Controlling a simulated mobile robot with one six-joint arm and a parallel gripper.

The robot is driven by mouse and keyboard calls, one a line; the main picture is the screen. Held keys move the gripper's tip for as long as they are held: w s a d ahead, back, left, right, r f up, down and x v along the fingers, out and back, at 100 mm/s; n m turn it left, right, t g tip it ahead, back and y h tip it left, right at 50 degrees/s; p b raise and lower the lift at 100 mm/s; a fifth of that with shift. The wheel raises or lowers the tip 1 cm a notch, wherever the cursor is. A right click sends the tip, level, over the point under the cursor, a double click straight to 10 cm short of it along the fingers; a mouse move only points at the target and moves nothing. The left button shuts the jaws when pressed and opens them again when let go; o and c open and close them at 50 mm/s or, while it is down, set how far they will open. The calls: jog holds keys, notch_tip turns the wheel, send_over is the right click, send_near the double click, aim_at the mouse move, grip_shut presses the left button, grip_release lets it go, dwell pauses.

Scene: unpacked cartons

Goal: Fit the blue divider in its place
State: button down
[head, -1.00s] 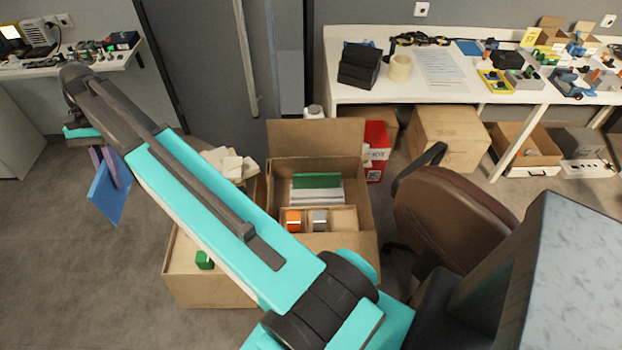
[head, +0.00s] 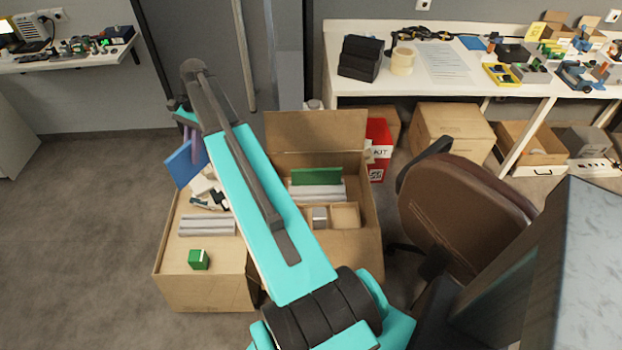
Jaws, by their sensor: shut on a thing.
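The blue divider (head: 181,166) is a flat panel, held tilted in the air above the left carton's far end. My gripper (head: 194,153) is shut on it, with its purple fingers at the panel's upper right edge. The open carton (head: 358,262) stands to the right, its back flap raised. Inside, a green divider (head: 317,177) stands behind pale grey pieces (head: 317,193). In front are small compartments; one holds a grey block (head: 320,218), and the right one (head: 345,217) looks empty. My arm hides the carton's left side.
The left carton (head: 200,290) bears a green cube (head: 198,260), grey ribbed pieces (head: 207,225) and white pieces (head: 205,190). A brown chair (head: 455,205) stands close right of the open carton. A red kit box (head: 378,150) is behind. Floor at the left is clear.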

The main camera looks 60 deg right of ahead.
jog(key=s+d+f+m+t+b, duration=0.1)
jog(key=s+d+f+m+b, duration=0.3)
jog(key=s+d+f, duration=0.3)
jog(key=s+d+f+m+t+h+b, duration=0.1)
jog(key=s+d+f+m+b, duration=0.2)
jog(key=s+d+f, duration=0.5)
jog(key=s+d+f+m+t+b, duration=0.2)
jog(key=s+d+f+m+b, duration=0.2)
jog(key=d+f, duration=0.7)
jog(key=shift+s+d+f+m+h+b, duration=0.15)
jog(key=shift+s+d+b, duration=0.2)
jog(key=shift+s+d, duration=0.65)
jog(key=shift+s+d+f+m+h+b, duration=0.1)
jog(key=shift+s+d+b, duration=0.3)
jog(key=shift+d, duration=1.05)
jog(key=shift+s+d+f+m+h+b, duration=0.15)
jog(key=shift+s+d+b, duration=0.15)
jog(key=shift+s+d, duration=0.75)
jog(key=shift+w+d+f, duration=0.15)
jog(key=shift+w+d, duration=0.05)
jog(key=shift+w, duration=0.05)
notch_tip(320, 180, down, 4)
jog(key=b, duration=0.3)
jog(key=shift+f+b, duration=0.15)
jog(key=shift+b, duration=0.2)
jog(key=shift+w+p, duration=0.1)
jog(key=shift+p, duration=0.3)
jog(key=shift+f+b, duration=0.4)
jog(key=shift+f, duration=1.85)
